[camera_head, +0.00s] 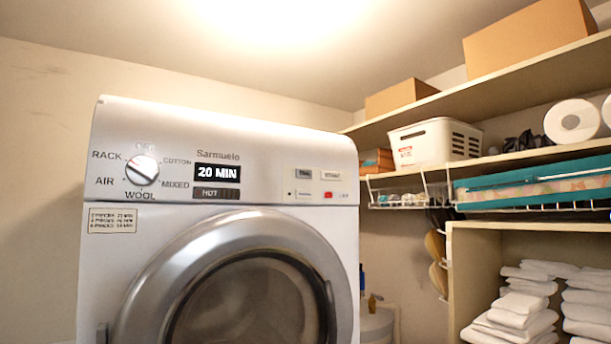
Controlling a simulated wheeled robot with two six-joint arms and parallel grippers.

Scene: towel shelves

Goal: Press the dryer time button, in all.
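The white dryer (260,145) stands at the left, with its round door (190,260) shut. Its display (217,173) reads "20 MIN", with "HOT" (214,193) lit below. A grey button (303,174) to the right of the display seems to read "TIME", but its lettering is blurred. A paler button (329,175) sits just right of it, its label too small to read for sure. Neither gripper is in view.
A small printed label (113,220) is on the dryer's upper left front. Shelves at the right hold cardboard boxes (530,38), a white basket (434,142), paper rolls (574,121) and stacked white towels (515,315). The space before the panel is clear.

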